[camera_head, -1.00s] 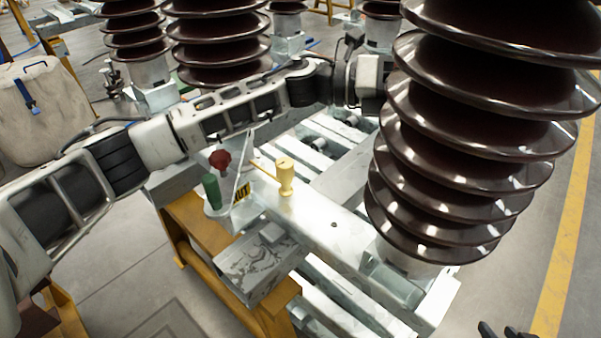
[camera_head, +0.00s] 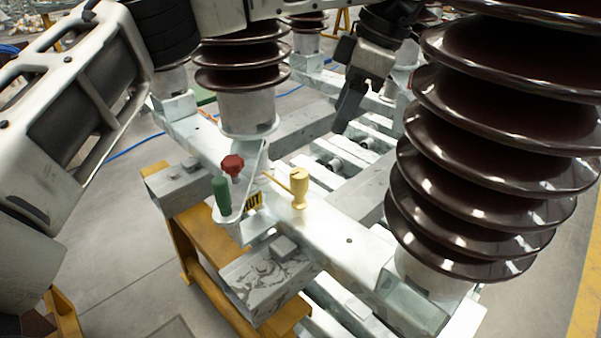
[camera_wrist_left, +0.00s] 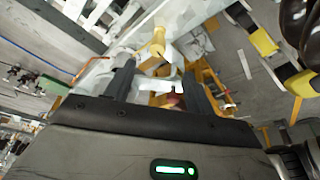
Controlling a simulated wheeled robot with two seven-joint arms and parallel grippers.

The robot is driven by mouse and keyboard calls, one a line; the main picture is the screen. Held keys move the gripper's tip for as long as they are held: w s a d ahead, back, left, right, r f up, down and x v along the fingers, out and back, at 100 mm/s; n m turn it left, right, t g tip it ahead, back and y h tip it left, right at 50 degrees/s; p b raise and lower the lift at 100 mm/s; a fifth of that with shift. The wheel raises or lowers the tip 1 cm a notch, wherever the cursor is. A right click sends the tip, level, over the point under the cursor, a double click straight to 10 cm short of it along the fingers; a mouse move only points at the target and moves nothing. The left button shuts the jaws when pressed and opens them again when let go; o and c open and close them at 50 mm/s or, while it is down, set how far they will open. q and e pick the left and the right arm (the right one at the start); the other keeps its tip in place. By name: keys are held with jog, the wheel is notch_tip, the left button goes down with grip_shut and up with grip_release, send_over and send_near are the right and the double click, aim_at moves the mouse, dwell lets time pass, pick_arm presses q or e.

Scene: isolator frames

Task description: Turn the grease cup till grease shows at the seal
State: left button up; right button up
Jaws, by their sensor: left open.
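The grease cup looks to be the yellow, brass-like cup (camera_head: 300,188) standing upright on the pale metal beam, with a thin yellow stem on its left. My left gripper (camera_head: 346,112) hangs above and behind it to the right, apart from it. In the left wrist view the cup (camera_wrist_left: 157,44) lies beyond the open, empty fingers of my left gripper (camera_wrist_left: 160,84). A seal or any grease at it cannot be made out. My right gripper is not in view.
A red knob (camera_head: 232,165) and a green handle (camera_head: 222,195) stand on a bracket left of the cup. A big brown ribbed insulator (camera_head: 480,160) rises close on the right. Another insulator (camera_head: 243,75) stands behind. A grey block (camera_head: 268,275) sits in front.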

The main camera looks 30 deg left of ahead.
aim_at(299, 172)
pick_arm(q)
jog(key=shift+y, duration=0.4)
jog(key=b+x, duration=0.1)
jog(key=x, duration=0.4)
jog(key=b+x, duration=0.2)
jog(key=x, duration=0.2)
jog(key=a+b+x, duration=0.1)
jog(key=x, duration=0.4)
jog(key=shift+s+a, duration=0.1)
jog(key=shift+s, duration=0.2)
jog(key=shift+a+f, duration=0.15)
jog(key=shift+f, duration=0.35)
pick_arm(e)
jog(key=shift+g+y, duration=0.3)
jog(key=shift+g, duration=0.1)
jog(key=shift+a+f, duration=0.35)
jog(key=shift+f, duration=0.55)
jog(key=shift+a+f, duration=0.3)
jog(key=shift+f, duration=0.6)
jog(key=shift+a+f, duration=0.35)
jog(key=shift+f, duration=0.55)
pick_arm(q)
jog(key=c, duration=1)
